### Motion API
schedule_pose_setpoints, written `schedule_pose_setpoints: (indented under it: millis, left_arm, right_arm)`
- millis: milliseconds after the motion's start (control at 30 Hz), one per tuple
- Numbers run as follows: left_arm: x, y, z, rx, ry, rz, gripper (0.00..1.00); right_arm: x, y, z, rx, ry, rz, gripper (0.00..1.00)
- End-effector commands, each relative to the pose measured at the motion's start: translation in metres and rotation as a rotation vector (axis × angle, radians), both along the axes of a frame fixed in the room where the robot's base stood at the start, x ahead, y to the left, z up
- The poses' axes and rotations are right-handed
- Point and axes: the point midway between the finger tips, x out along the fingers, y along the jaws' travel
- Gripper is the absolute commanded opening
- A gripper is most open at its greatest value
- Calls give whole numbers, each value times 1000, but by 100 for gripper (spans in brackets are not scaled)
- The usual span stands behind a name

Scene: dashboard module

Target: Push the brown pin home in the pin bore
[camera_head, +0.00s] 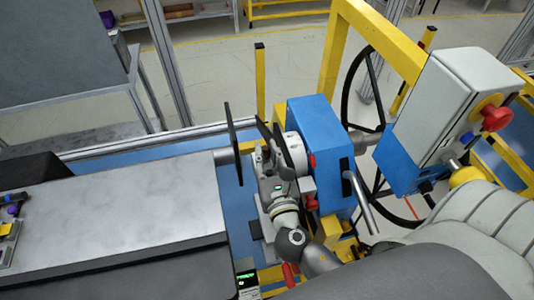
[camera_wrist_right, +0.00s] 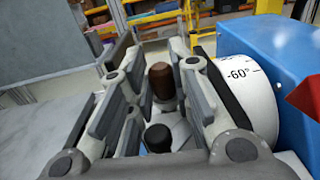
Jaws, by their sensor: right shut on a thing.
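My right gripper (camera_head: 269,136) is beside the blue box, left of its white round dial. A black rounded knob (camera_wrist_right: 157,138) lies nearer the camera, between the finger bases. I cannot make out the pin bore in either view. My left gripper is not in view.
The white dial (camera_wrist_right: 238,95), marked -60°, is close to the right finger. The blue box (camera_head: 322,150) carries a grey lever (camera_head: 363,205). A dark upright plate (camera_head: 232,140) stands left of the gripper. A grey panel (camera_head: 120,220) fills the left; a steering wheel (camera_head: 352,95) is behind.

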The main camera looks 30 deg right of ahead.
Motion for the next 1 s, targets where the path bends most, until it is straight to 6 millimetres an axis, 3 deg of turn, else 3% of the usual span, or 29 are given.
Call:
schedule_pose_setpoints:
  millis: [33,67,267,667,1000]
  left_arm:
    - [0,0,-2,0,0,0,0]
    - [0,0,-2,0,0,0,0]
    - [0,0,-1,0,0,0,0]
    - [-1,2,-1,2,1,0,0]
    - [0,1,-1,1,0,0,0]
  right_arm:
    - [0,0,-2,0,0,0,0]
    - [0,0,-2,0,0,0,21]
    - [0,0,-2,0,1,0,45]
    - [-7,2,-4,0,5,0,45]
    - [-69,19,-4,0,8,2,45]
